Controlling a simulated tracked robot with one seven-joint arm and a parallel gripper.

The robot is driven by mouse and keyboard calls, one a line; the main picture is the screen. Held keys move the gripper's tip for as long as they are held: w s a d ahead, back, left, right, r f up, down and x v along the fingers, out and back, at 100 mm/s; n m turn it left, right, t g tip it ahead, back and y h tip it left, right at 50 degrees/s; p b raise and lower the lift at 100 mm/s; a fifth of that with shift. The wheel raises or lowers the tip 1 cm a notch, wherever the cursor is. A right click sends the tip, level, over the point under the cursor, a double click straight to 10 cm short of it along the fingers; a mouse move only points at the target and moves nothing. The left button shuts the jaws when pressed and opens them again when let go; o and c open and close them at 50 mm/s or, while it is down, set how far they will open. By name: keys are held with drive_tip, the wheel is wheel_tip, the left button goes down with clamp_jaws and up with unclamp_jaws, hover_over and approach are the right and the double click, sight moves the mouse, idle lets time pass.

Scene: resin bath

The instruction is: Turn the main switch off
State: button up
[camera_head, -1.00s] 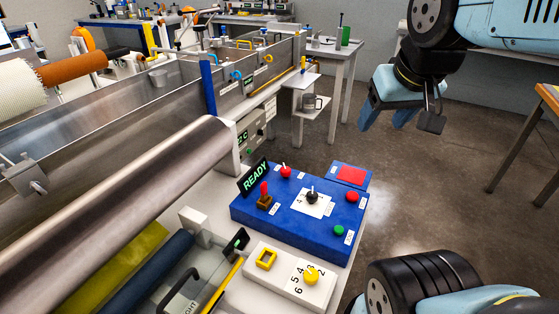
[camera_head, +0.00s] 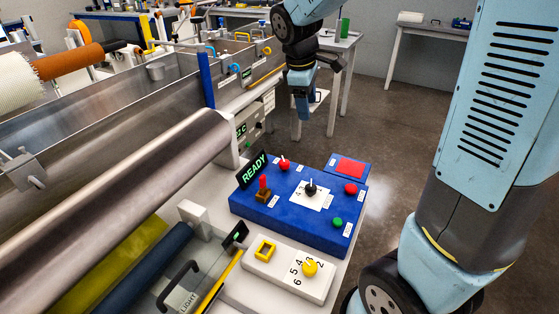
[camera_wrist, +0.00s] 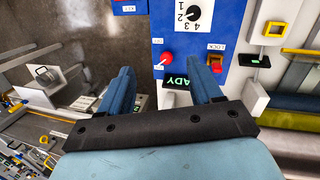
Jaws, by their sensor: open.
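The blue control panel (camera_head: 262,222) sits on the white bench top. A red knob with a white pointer (camera_head: 283,164) is at its back edge, near the green-lit READY sign (camera_head: 253,171). A red-tipped lever on a brown base (camera_head: 264,190) stands in front of it. I cannot read which control is marked as the main switch. My gripper (camera_head: 301,112) is open and empty, pointing down above and beyond the panel's back edge. In the wrist view the red knob (camera_wrist: 166,58) shows just past the open fingers (camera_wrist: 162,76); the lever (camera_wrist: 215,65), labelled LOCK, is beside the right finger.
The panel also carries a black selector knob (camera_head: 311,188), a red button (camera_head: 351,188) and a green button (camera_head: 337,222). A white box with a yellow knob (camera_head: 310,268) is in front. A large metal roller (camera_head: 130,195) lies left. Floor to the right is open.

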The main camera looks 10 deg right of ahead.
sight(284, 162)
drive_tip(key=w+a+f+n+h, duration=0.2)
drive_tip(key=w+a+f+n, duration=0.55)
drive_tip(key=a+f, duration=0.35)
drive_tip(key=shift+g, duration=0.4)
drive_tip(key=x, duration=1.5)
drive_tip(key=shift+d+f, duration=0.2)
drive_tip(key=shift+d, duration=0.15)
